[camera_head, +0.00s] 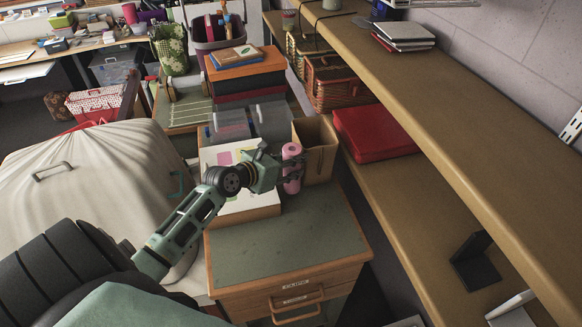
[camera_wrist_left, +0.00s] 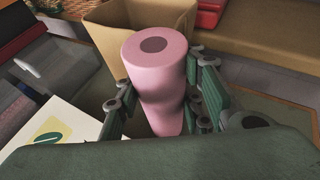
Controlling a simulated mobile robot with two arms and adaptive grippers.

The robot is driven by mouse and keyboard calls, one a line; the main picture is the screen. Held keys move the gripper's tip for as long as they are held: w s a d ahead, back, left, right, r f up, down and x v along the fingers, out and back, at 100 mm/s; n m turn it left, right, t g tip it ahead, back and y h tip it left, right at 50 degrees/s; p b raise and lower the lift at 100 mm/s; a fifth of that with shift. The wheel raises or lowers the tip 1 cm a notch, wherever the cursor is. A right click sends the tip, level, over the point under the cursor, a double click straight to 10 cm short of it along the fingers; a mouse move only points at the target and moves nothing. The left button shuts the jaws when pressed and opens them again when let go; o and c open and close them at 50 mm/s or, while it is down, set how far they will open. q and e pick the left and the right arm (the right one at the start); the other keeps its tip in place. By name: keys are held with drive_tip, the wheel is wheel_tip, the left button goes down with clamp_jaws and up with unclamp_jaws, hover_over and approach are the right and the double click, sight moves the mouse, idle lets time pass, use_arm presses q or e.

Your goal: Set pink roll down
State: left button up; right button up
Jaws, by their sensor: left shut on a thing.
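The pink roll (camera_head: 291,168) stands upright between the fingers of my left gripper (camera_head: 290,172), in front of the tan box on the small wooden cabinet. It also shows in the left wrist view (camera_wrist_left: 158,80), with a finger on each side of it. My left gripper is shut on the roll. The roll's lower end is partly hidden, so I cannot tell whether it touches the surface below. My right gripper is not in view.
The cabinet's green top (camera_head: 290,240) is clear at the front. A tan open box (camera_head: 318,150) stands right behind the roll. A white box with a printed sheet (camera_head: 225,160) lies to the left. A red case (camera_head: 375,132) and long wooden shelves (camera_head: 450,100) are on the right.

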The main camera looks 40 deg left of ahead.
use_arm(q)
wheel_tip(320, 180, down, 2)
drive_tip(key=shift+a+f, duration=0.1)
drive_tip(key=shift+f, duration=0.2)
drive_tip(key=o, duration=0.9)
drive_tip(key=shift+o, duration=1.5)
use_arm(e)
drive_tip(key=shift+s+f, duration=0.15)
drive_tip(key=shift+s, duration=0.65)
